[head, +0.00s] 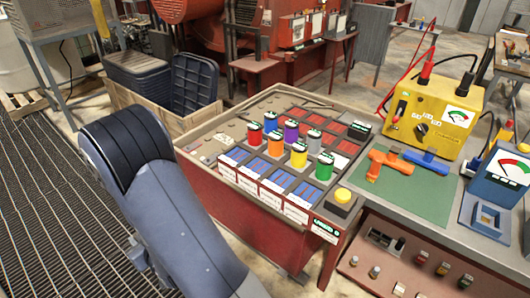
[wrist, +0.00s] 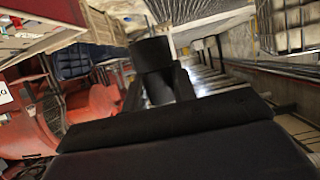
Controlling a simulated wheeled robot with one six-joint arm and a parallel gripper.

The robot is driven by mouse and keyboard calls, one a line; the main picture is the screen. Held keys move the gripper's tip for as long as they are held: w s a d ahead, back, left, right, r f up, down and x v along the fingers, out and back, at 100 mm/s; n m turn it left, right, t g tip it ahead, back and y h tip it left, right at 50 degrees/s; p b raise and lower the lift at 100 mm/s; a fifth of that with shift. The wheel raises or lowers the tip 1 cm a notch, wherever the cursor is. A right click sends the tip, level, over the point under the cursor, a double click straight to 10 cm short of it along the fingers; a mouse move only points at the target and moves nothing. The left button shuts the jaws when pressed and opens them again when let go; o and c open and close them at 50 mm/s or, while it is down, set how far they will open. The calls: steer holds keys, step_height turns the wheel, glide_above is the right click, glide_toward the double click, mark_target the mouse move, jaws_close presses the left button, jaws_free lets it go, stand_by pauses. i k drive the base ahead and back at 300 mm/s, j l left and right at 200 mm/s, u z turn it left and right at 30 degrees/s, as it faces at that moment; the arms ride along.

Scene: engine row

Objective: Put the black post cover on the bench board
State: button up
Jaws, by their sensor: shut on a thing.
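In the wrist view, my gripper (wrist: 158,88) is shut on a dark, roughly cylindrical thing, which looks like the black post cover (wrist: 152,54). It stands up between the two fingers, and its lower part is hidden by them. In the head view, neither the gripper nor the held cover shows; only my arm is seen at the lower left. A flat green board (head: 432,205), which may be the bench board, lies on the grey bench at the right. An orange tool (head: 388,163) and a blue tool (head: 428,160) lie on its back part; its front is bare.
Left of the bench stands a red-sided table (head: 262,200) with several coloured cans. A yellow meter box (head: 432,115) stands behind the green board, and a blue meter (head: 495,190) to its right. A wooden crate (head: 150,120) with dark blue bins stands at the back left.

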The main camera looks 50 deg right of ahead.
mark_target(430, 204)
steer(key=k+z, duration=0.2)
steer(key=k, duration=0.4)
steer(key=k+l+z, duration=0.2)
steer(key=k, duration=0.35)
steer(key=i+l+z, duration=0.1)
steer(key=z, duration=1.3)
steer(key=i, duration=0.35)
steer(key=l+z, duration=0.05)
